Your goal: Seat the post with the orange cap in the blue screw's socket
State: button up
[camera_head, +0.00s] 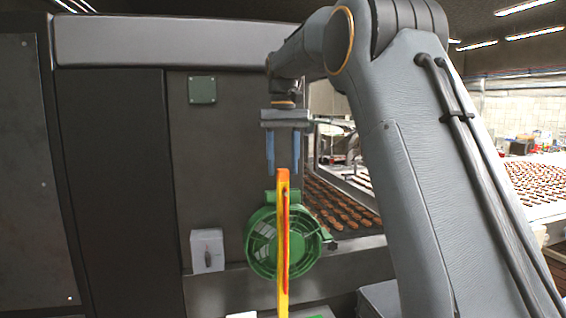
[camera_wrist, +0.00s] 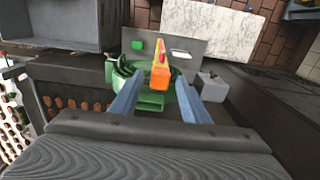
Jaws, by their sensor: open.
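The post (camera_head: 283,245) stands upright in the head view, a slim yellow and orange bar with its orange top near my fingertips. In the wrist view its orange top end (camera_wrist: 160,78) shows between the lines of my two fingers. My gripper (camera_head: 283,168) points down with its blue fingers apart and empty, one on each side of the post's top as seen. I cannot tell whether the top is inside the jaws. The post's foot is out of the head view. I cannot make out the blue screw or its socket in either view.
A green motor with a round fan guard (camera_head: 262,245) is behind the post. A grey switch box (camera_head: 207,250) is left of it. The wrist view shows a grey plate (camera_wrist: 192,47) with a green square and a pale slot, and a marble-like slab (camera_wrist: 213,22).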

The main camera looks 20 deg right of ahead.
jog(key=shift+r, duration=1.4)
